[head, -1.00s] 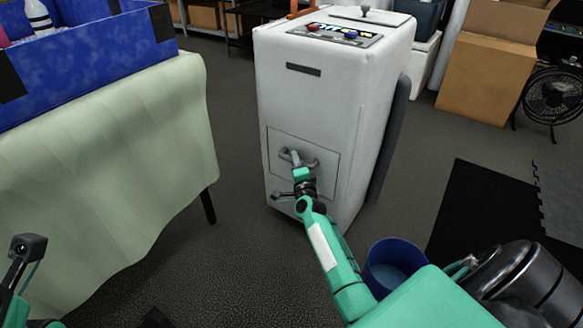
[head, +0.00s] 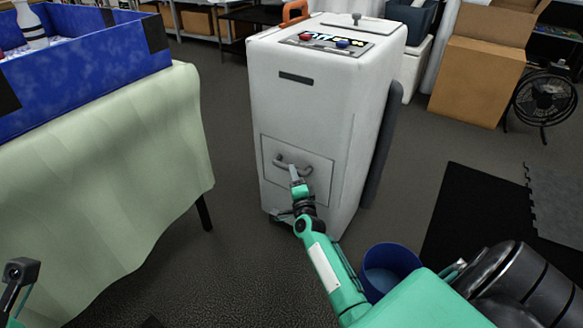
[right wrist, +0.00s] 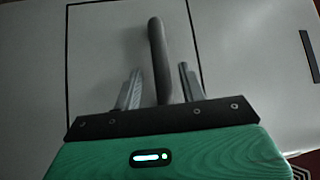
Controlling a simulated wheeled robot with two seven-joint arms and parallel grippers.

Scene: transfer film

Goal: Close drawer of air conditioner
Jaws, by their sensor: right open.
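The white air conditioner (head: 352,112) stands upright in the middle of the head view. Its drawer front (head: 273,148) is a square panel low on the near face and looks flush with it. A grey curved handle (head: 307,169) sits on that panel; it also shows in the right wrist view (right wrist: 157,50). My right gripper (head: 294,170) is at the handle. In the right wrist view its two fingers (right wrist: 160,78) are apart, with the handle between them and gaps visible on both sides. Only part of my left arm shows at the lower left; its fingers are out of view.
A table with a pale green cloth (head: 110,165) stands at the left, bearing a blue bin (head: 85,65). A blue bucket (head: 388,268) stands on the floor by my right arm. A cardboard box (head: 480,75), a fan (head: 545,97) and dark mats (head: 480,215) are at the right.

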